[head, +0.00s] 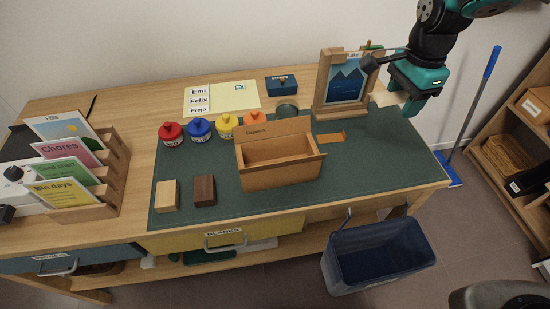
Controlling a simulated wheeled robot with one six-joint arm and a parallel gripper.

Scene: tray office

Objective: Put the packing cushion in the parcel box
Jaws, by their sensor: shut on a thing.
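The parcel box (279,176) is an open brown cardboard box on the green mat, with its flaps up; its inside looks empty from here. My gripper (408,101) is at the upper right in the head view, above the right end of the desk and well to the right of the box. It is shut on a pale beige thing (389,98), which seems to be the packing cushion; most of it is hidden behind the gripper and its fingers.
A framed blue picture (345,80) stands between my gripper and the box, towards the back. Red, blue, yellow and orange pots (199,131) stand behind and left of the box. Two wood blocks (204,190) lie front left.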

